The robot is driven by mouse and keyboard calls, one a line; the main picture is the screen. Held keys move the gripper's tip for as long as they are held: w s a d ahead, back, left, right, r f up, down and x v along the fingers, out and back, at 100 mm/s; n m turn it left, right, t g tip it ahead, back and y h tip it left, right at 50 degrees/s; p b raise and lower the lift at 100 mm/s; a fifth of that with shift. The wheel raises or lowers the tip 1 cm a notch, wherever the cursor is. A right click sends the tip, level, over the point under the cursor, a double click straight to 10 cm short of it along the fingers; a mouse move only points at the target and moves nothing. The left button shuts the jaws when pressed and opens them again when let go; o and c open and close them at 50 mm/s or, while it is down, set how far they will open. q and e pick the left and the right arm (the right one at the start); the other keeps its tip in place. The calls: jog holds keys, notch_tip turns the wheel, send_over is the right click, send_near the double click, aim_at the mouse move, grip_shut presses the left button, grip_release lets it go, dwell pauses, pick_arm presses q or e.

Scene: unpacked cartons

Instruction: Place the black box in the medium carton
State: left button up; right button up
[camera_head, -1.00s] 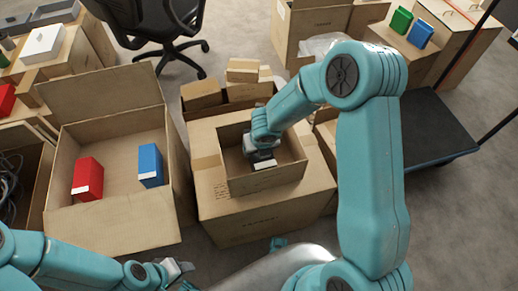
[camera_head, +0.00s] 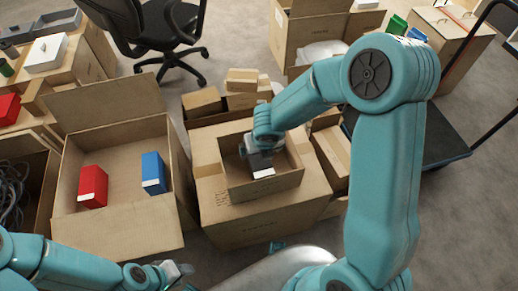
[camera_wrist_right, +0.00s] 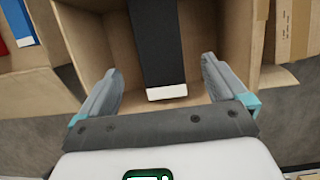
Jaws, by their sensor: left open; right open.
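The black box (camera_wrist_right: 155,40) with a white end stands out in the right wrist view. It is inside a small open carton (camera_head: 265,188), which sits on a larger closed carton. My right gripper (camera_wrist_right: 162,64) is open, with its fingers spread on either side of the box and gaps visible. In the head view my right gripper (camera_head: 258,150) reaches down into that carton and hides most of the box. My left gripper (camera_head: 178,272) is open and empty at the lower left, in front of the larger cartons.
A wide open carton (camera_head: 105,237) at left holds a red box (camera_head: 93,188) and a blue box (camera_head: 153,173). Smaller closed cartons (camera_head: 245,97) stand behind the small open carton. An office chair (camera_head: 150,35) is at the back, and a dark cart (camera_head: 445,145) is at right.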

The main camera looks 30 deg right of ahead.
jog(key=v, duration=0.2)
jog(key=shift+s+r+p, duration=0.1)
jog(key=shift+r+p, duration=0.25)
jog(key=shift+r, duration=0.05)
dwell(0.3)
